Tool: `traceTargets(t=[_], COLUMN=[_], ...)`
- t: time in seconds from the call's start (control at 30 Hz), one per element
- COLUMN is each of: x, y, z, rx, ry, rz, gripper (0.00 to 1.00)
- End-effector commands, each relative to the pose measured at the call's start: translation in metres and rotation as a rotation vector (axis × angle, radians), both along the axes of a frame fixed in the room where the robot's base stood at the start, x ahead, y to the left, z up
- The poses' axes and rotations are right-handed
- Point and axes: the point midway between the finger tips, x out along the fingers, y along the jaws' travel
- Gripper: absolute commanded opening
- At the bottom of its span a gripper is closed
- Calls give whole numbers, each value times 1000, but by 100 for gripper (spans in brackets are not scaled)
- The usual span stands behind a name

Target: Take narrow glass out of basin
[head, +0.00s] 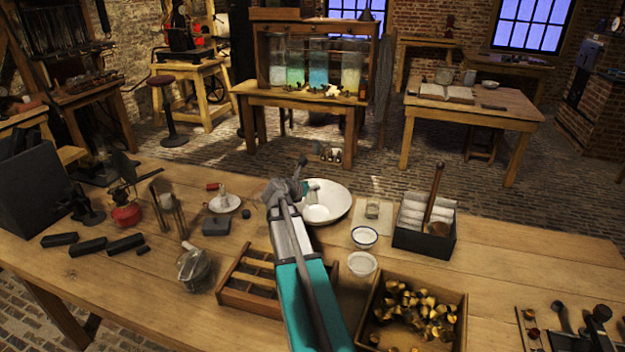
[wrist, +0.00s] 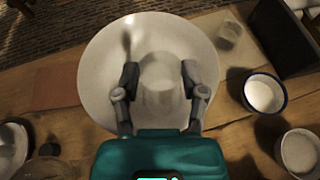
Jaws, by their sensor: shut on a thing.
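The wide white basin (head: 335,206) stands on the workbench beyond my gripper in the head view. It fills the upper middle of the wrist view (wrist: 100,75). My gripper (wrist: 160,80) is over the basin, with one finger on each side of a pale, clear narrow glass (wrist: 160,88), and is shut on it. The glass is faint against the white basin; whether its base touches the bottom I cannot tell. In the head view my arm hides part of the basin's left side, and I cannot make out the glass there.
To the right are a small clear glass (head: 372,208), a blue-rimmed bowl (head: 364,237), a white bowl (head: 362,264) and a dark box (head: 424,238) with cloths. A wooden rack (head: 235,287) lies under my arm. A box of brass pieces (head: 414,312) stands in front.

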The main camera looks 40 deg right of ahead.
Motion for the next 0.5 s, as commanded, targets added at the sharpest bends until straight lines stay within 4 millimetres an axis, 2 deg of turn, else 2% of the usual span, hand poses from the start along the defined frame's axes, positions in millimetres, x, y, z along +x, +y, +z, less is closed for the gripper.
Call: traceTargets(t=[0.03,0.2,0.5], x=[-9,-22,-30], y=[11,31,47], z=[9,19,25], rx=[-1,-1,-1], ry=[0,1,0], rz=[2,2,1], gripper=[0,0,0])
